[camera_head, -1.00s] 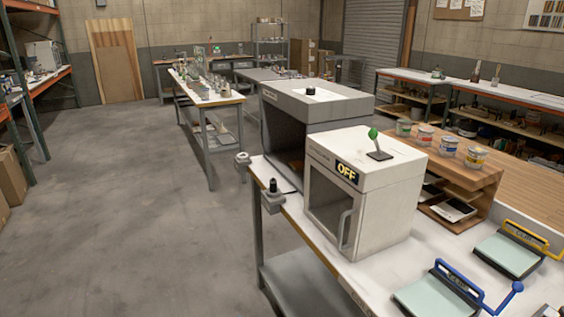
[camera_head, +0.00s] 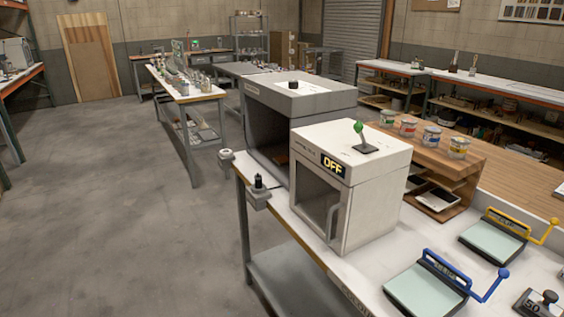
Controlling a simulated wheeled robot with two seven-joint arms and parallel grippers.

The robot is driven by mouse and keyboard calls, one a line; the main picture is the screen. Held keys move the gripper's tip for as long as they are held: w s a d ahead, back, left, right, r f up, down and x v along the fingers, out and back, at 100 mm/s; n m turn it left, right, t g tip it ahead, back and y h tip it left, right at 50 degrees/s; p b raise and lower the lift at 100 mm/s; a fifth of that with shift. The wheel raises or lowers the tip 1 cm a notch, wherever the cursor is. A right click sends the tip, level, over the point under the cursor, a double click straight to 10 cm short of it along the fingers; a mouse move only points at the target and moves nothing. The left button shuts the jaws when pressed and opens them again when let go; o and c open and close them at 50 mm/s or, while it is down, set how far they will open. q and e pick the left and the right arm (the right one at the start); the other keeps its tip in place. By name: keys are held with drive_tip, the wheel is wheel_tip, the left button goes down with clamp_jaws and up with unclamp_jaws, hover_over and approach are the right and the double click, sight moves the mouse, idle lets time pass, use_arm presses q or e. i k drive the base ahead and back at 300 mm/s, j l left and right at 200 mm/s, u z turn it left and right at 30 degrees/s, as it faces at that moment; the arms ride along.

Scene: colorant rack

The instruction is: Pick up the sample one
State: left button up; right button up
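I cannot tell which item is sample one; no label for it is readable. Neither of my grippers is in view.
A white box reading OFF (camera_head: 364,210), with a green-knobbed lever on top, stands on the white bench (camera_head: 290,228) before a larger grey box (camera_head: 318,103). Blue-handled (camera_head: 424,289) and yellow-handled (camera_head: 492,241) plates lie nearer. Open floor (camera_head: 110,220) is at the left.

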sight(283, 160)
drive_tip(key=i+j+z, duration=0.5)
drive_tip(key=i, duration=0.3)
drive_tip(key=i+j+z, duration=0.5)
drive_tip(key=i, duration=0.2)
drive_tip(key=k+j+u, duration=0.2)
drive_tip(key=i+l+z, duration=0.2)
drive_tip(key=i+j, duration=0.05)
